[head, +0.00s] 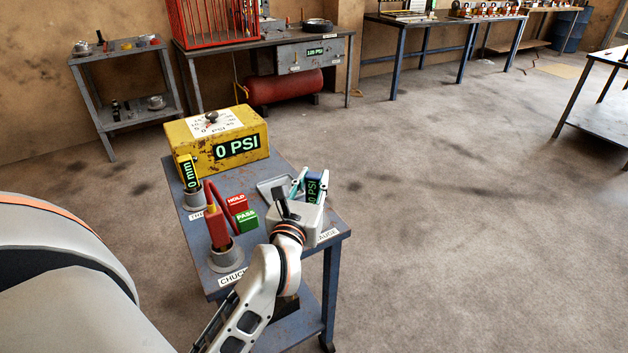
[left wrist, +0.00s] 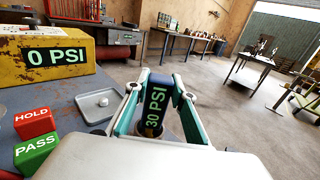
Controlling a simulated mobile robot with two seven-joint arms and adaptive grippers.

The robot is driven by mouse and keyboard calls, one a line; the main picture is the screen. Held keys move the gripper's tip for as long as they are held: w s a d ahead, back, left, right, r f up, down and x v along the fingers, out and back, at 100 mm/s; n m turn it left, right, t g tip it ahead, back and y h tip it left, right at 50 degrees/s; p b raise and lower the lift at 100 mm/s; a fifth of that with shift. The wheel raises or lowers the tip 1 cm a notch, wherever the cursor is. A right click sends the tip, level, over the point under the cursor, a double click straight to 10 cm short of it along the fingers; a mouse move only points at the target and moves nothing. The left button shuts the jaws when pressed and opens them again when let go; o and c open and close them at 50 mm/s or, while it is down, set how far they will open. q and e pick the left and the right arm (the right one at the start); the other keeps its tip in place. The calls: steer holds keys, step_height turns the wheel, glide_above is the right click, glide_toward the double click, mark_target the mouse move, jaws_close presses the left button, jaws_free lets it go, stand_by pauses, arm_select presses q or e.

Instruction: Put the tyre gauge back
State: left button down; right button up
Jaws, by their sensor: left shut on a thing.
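The tyre gauge (head: 313,190) is a dark, upright block with a green display, which reads 30 PSI in the left wrist view (left wrist: 156,105). My left gripper (head: 310,182) is shut on it, with one teal finger on each side. It is over the right edge of the blue-grey trolley (head: 183,214), near a partly hidden label (head: 327,236). In the left wrist view a round, brownish rim (left wrist: 150,131) shows just below the gauge. Whether the gauge sits in it or hangs above it, I cannot tell. My right gripper is not in view.
Open floor (head: 450,200) lies to the right.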

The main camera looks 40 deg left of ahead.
arm_select(q)
steer(key=c, duration=1.7)
jaws_free()
